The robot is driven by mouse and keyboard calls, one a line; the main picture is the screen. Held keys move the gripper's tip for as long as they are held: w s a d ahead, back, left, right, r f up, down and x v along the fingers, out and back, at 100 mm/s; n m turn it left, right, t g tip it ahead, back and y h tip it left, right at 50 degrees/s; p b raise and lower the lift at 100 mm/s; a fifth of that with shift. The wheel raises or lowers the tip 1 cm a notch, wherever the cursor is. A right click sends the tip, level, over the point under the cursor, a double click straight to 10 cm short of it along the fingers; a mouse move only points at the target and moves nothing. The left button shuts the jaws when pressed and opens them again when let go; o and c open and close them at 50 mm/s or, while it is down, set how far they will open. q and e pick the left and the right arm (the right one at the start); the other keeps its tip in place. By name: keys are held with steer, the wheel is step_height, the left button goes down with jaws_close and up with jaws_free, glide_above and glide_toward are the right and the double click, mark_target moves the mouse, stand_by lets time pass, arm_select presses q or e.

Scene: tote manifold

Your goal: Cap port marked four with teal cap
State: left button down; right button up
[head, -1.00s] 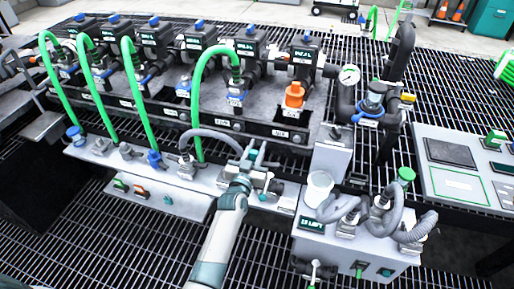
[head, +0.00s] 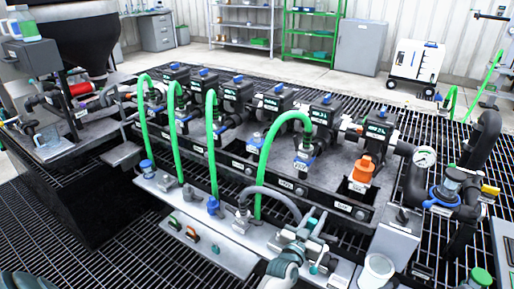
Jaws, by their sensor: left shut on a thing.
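My left gripper (head: 311,222) reaches up from the bottom, over the front shelf of the manifold. It is shut on a small teal piece, which looks like the teal cap (head: 312,225); the fingers hide most of it. Another small teal-green piece (head: 316,268) shows on the shelf just right of the wrist. The manifold (head: 335,192) has a row of dark valves with blue tops and ports with small labels, too small to read for a four. An orange cap (head: 362,170) sits on a port at right. My right gripper is not in view.
Several green hoses arch from the shelf (head: 160,186); the nearest (head: 266,165) rises left of the gripper. A grey hose (head: 275,194) bends close by the fingers. A pressure gauge (head: 425,158) and a white cup (head: 376,270) stand at right.

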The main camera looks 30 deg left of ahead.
arm_select(q)
steer(key=shift+r, duration=0.1)
steer(key=shift+s+r, duration=0.35)
steer(key=shift+r, duration=0.1)
steer(key=s+a+r, duration=0.2)
steer(key=s+r, duration=1.5)
steer(key=shift+s+y, duration=0.3)
steer(key=shift+s, duration=0.1)
steer(key=shift+a+r, duration=0.1)
steer(key=shift+a, duration=0.15)
